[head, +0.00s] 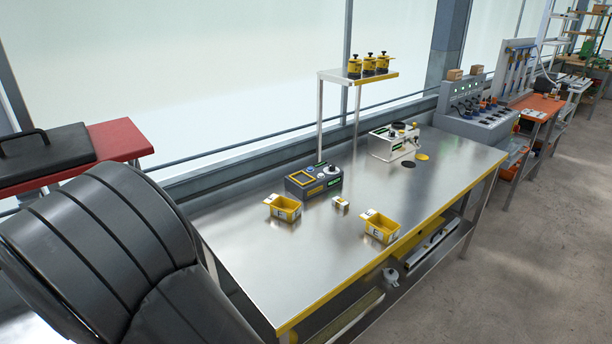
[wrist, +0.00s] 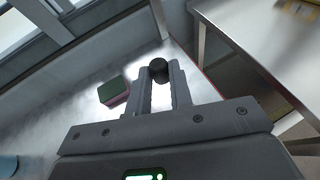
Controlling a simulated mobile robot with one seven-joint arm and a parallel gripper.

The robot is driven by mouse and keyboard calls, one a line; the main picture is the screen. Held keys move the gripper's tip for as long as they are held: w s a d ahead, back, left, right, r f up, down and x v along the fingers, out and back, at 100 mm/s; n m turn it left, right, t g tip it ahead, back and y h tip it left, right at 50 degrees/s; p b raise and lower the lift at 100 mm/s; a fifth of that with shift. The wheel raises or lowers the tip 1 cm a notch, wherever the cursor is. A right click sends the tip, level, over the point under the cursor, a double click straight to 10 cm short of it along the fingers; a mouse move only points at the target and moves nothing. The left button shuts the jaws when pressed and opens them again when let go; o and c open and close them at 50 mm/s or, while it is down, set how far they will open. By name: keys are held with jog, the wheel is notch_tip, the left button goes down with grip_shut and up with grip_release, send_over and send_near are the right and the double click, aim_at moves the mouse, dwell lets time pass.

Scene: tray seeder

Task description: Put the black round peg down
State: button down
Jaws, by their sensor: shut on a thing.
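The black round peg (wrist: 158,66) shows in the wrist view as a dark rounded end at the fingertips. My gripper (wrist: 161,78) is shut on it, with one grey finger on each side. The rest of the peg is hidden between the fingers. Below it in the wrist view is pale, blurred ground. Neither my gripper nor the held peg can be made out in the head view.
The head view shows a steel table (head: 255,265) with two yellow bins (head: 284,215) (head: 381,237), a dark device (head: 318,188) and a white device (head: 381,147). The table's near-left part is clear. The wrist view shows a green-topped box (wrist: 113,92) and a pale tabletop (wrist: 262,38).

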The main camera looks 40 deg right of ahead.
jog(key=s+d+r+m+g+h, duration=0.15)
jog(key=d+m+g+h, duration=0.45)
jog(key=d, duration=2.7)
jog(key=s+d+m+g+h, duration=0.1)
jog(key=s+d+m+g, duration=0.25)
jog(key=s+d, duration=0.65)
jog(key=s+d+m+g+h, duration=0.2)
jog(key=s+d+m, duration=0.3)
jog(key=d, duration=0.9)
jog(key=n, duration=0.1)
send_over(317, 242)
notch_tip(317, 242, down, 12)
jog(key=shift+d+f, duration=0.1)
jog(key=shift+f, duration=0.05)
jog(key=shift+w+f, duration=0.1)
jog(key=shift+f, duration=1.9)
